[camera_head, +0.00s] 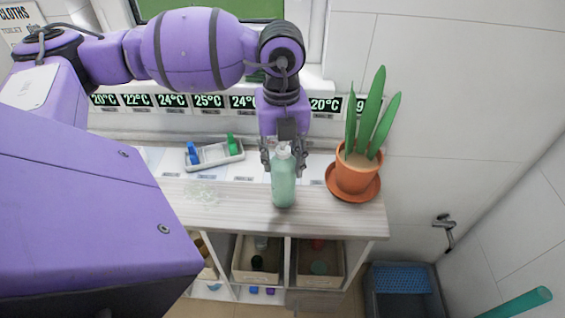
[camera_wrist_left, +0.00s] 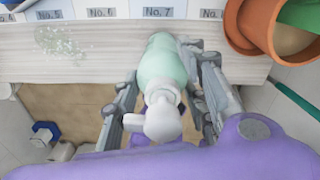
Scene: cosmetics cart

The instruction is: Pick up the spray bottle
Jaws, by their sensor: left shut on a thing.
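The spray bottle (camera_head: 283,183) is pale green with a white spray head. It is upright at the front part of the light wooden cart top (camera_head: 235,212). My left gripper (camera_head: 283,165) comes down from above with its fingers on both sides of the bottle's upper part, shut on it. In the left wrist view the bottle (camera_wrist_left: 162,62) is between the two fingers (camera_wrist_left: 163,95), its white head (camera_wrist_left: 160,118) toward the camera. I cannot tell whether its base touches the top. My right gripper is not in view.
A potted plant (camera_head: 357,172) on an orange saucer stands close to the right of the bottle. A white tray (camera_head: 215,155) with blue and green items is at the back left. A clear, scattered patch (camera_head: 201,193) lies on the top's left. Bins (camera_head: 318,282) sit below.

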